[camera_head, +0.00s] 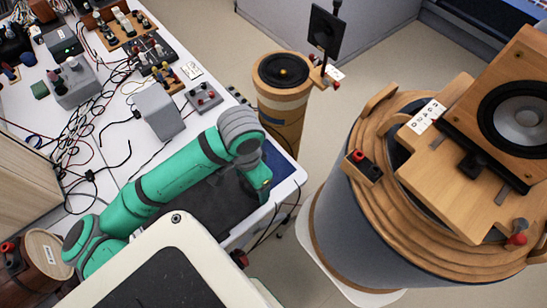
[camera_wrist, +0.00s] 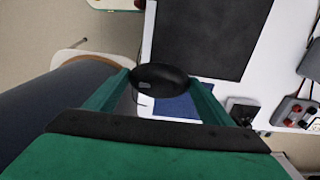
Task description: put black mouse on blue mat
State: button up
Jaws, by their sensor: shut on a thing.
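The black mouse (camera_wrist: 160,75) is between the two green fingers of my gripper (camera_wrist: 160,82) in the wrist view, and the gripper is shut on it. The mouse is hidden in the head view. The blue mat (camera_wrist: 172,107) lies on the white table beyond the mouse, partly covered by it and by a finger. In the head view the blue mat (camera_head: 283,163) shows at the table's right corner, partly behind my gripper (camera_head: 262,186). I cannot tell the height of the mouse above the table.
A large dark mat (camera_wrist: 208,35) lies beside the blue mat. A grey box (camera_head: 160,112), a small box with knobs (camera_head: 204,97) and tangled cables crowd the table to the left. A wooden speaker (camera_head: 515,110) on a round stand is at right. Floor lies past the table edge.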

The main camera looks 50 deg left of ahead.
jog(key=shift+w+a, duration=0.1)
jog(key=shift+w, duration=0.3)
jog(key=w+a+f, duration=0.5)
jog(key=w, duration=0.3)
send_over(267, 164)
jog(key=f, duration=0.4)
jog(key=shift+s+d, duration=0.25)
jog(key=shift+s, duration=0.1)
jog(key=shift+w+a+f, duration=0.15)
jog(key=shift+w+f, duration=0.05)
jog(key=shift+f, duration=0.1)
jog(key=shift+w+a+f, duration=0.1)
jog(key=shift+f, duration=1.6)
jog(key=shift+f, duration=0.15)
jog(key=o, duration=1)
jog(key=shift+o, duration=0.2)
